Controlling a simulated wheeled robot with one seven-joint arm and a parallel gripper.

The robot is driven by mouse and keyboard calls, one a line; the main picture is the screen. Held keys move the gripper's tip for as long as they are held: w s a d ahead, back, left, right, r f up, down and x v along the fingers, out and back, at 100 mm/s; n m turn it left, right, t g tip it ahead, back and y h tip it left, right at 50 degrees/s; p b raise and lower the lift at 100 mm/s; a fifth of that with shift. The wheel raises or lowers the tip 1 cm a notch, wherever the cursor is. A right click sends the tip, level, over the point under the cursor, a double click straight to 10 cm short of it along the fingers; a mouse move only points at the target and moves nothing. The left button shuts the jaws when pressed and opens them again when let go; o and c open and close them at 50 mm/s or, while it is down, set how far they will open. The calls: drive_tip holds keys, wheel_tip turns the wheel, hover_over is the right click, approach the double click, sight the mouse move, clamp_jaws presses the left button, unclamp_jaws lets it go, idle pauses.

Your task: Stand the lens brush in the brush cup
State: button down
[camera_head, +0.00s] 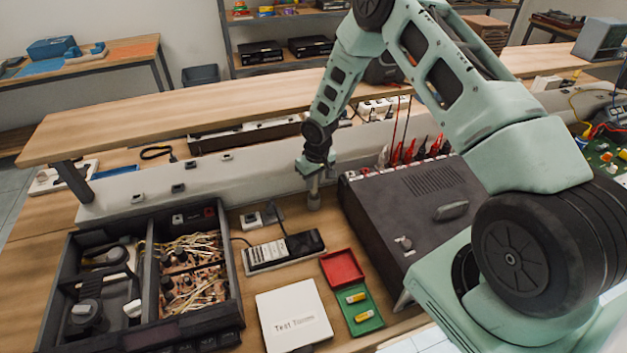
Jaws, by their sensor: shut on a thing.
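My gripper (313,172) points down over the wooden bench, between the power strip and the dark equipment case. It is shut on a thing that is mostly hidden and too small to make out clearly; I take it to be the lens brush. A small grey upright piece (314,196) shows directly below the fingers, close to the bench top. I cannot tell whether it is the brush cup or part of what I hold. No other brush or cup can be made out.
The dark equipment case (418,212) stands close right of my gripper. A power strip (284,251), a white Test booklet (292,316), a red and green battery box (343,268) and an open electronics case (140,278) lie nearer. A raised shelf (225,107) runs behind.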

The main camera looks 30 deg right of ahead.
drive_tip(key=shift+f+b, duration=1)
drive_tip(key=shift+f, duration=0.25)
idle(0.5)
drive_tip(key=c, duration=1.3)
unclamp_jaws()
drive_tip(key=shift+r, duration=0.1)
wheel_tip(320, 180, up, 17)
drive_tip(key=s+b, duration=0.2)
drive_tip(key=b, duration=0.2)
drive_tip(key=shift+d, duration=0.15)
drive_tip(key=shift+r, duration=0.1)
wheel_tip(320, 180, up, 7)
drive_tip(key=p, duration=0.5)
